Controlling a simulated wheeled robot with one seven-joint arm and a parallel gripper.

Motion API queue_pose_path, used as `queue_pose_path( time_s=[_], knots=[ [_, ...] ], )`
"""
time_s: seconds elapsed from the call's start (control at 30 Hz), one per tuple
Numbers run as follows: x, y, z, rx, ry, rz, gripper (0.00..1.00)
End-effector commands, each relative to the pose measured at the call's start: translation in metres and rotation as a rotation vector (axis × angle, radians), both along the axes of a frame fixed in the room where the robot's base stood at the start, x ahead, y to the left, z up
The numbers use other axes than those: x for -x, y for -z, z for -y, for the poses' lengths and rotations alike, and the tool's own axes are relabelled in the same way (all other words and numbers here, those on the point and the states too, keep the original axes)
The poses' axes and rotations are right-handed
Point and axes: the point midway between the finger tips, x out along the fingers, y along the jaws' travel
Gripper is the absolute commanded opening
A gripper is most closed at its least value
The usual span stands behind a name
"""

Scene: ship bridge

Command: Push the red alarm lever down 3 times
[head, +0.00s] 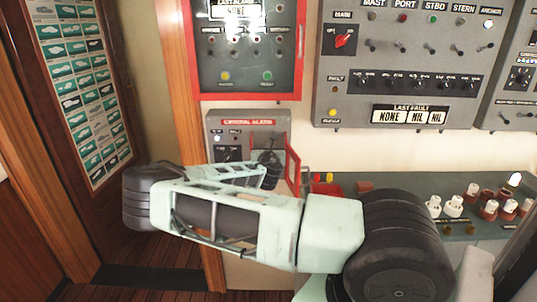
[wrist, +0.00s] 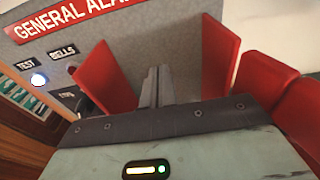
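The grey general alarm panel (head: 215,125) is on the wall in the middle of the head view, with a red title strip; it fills the upper part of the wrist view (wrist: 170,35). A red flap (head: 293,165) stands out from its right side. In the wrist view, a red plate (wrist: 107,82) stands left of my gripper (wrist: 157,85) and another red plate (wrist: 225,50) right of it. The fingers are together, pointing at the panel between these plates, with nothing seen between them. I cannot single out the lever; my arm hides the lower panel in the head view.
A red-framed panel (head: 298,60) hangs above, and a grey switch panel (head: 330,110) to its right. A green console (head: 400,183) with red and white knobs juts out at right. On the alarm panel, a lit test button (wrist: 39,79) and a dark switch lie left of my gripper.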

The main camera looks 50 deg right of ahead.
Motion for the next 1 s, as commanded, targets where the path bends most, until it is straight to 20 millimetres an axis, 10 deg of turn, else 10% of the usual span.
queue_pose_path(
  time_s=[1.0],
  knots=[
    [0.000,0.016,0.000,-0.001,0.001,-0.004,0.00]
  ],
)
